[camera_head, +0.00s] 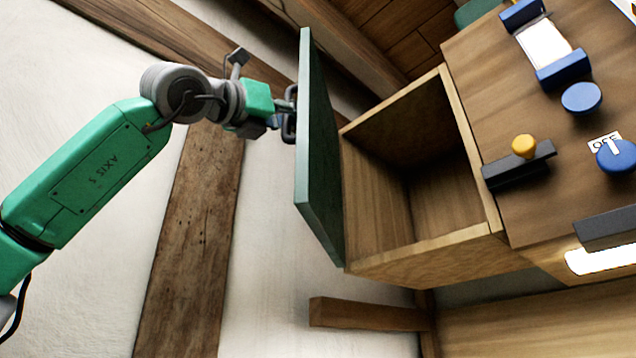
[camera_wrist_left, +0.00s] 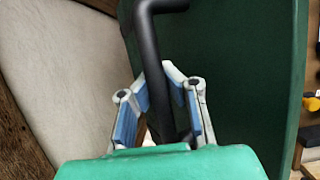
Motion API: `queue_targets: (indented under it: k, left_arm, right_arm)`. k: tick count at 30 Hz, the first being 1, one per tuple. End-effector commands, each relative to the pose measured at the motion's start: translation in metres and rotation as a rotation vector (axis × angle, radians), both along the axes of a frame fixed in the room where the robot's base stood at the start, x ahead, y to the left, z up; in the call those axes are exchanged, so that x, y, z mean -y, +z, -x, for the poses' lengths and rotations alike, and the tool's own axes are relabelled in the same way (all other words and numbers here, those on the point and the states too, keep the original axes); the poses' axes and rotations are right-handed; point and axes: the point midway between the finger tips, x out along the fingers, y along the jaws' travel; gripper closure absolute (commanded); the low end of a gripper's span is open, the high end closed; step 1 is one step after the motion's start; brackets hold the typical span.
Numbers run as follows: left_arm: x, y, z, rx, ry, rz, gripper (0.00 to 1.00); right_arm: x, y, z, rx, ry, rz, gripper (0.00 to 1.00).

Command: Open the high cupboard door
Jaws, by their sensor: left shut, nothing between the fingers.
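The cupboard door (camera_head: 322,170) is a dark green panel that stands wide open, swung out to the left of its wooden cupboard (camera_head: 472,150). The cupboard's bare interior shows. The door also fills much of the left wrist view (camera_wrist_left: 240,60). A black bar handle (camera_wrist_left: 150,42) is on its outer face. My left gripper (camera_head: 284,104) is at this handle, on the door's outer side. In the left wrist view its blue-padded fingers (camera_wrist_left: 168,75) are shut, with the handle bar crossing them; whether they loop around it is unclear. My right gripper is in neither view.
Right of the cupboard is a wooden panel (camera_head: 480,80) with a yellow knob (camera_head: 524,146), a blue knob (camera_head: 616,157) labelled OFF and other blue fittings. A wooden beam (camera_head: 365,315) juts out below the door. The white wall with timber posts (camera_head: 190,240) lies behind my left arm.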

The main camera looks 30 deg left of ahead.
Motion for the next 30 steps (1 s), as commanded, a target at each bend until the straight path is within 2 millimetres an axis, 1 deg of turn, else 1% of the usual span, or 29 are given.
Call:
queue_targets:
  k: [1,2,3,4,5,6,7,8,11,18,21,23,26,29,30]
  left_arm:
    - [-0.018,0.004,0.006,0.01,-0.003,0.006,1.0]
    - [-0.028,0.004,0.007,0.01,-0.001,0.008,1.0]
    - [-0.043,0.004,0.007,0.011,0.001,0.011,1.0]
    - [-0.053,0.005,0.007,0.011,0.003,0.013,1.0]
    - [-0.055,0.004,0.007,0.012,0.002,0.009,0.98]
    - [-0.053,0.003,0.007,0.013,0.001,0.008,0.84]
    - [-0.054,0.003,0.007,0.013,0.001,0.008,0.73]
    - [-0.055,0.002,0.007,0.013,0.002,0.01,0.66]
    - [-0.056,0.001,0.003,0.01,0.003,0.011,0.66]
    - [-0.047,0.0,-0.006,0.002,0.005,0.007,0.66]
    - [-0.044,0.001,-0.005,0.003,0.006,0.005,0.66]
    - [-0.045,0.0,-0.002,0.004,0.007,0.006,0.66]
    - [-0.054,-0.003,0.008,0.006,0.007,0.009,0.66]
    - [-0.072,-0.011,0.022,0.007,0.008,0.017,0.66]
    - [-0.081,-0.015,0.029,0.008,0.008,0.022,0.66]
  right_arm:
    - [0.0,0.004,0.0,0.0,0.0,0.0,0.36]
    - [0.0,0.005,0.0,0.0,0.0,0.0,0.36]
    - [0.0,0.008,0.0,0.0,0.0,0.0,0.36]
    - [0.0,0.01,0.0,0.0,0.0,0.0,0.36]
    - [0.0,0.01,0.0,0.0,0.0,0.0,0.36]
    - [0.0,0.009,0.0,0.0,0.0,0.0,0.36]
    - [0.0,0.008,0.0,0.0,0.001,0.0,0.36]
    - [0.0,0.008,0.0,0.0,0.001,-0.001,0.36]
    - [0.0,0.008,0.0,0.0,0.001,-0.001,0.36]
    - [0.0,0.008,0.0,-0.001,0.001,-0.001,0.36]
    - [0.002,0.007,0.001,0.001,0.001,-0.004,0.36]
    - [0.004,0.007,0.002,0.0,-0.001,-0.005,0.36]
    - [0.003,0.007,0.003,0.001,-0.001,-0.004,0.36]
    - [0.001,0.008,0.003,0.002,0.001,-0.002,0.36]
    - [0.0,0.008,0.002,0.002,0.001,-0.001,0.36]
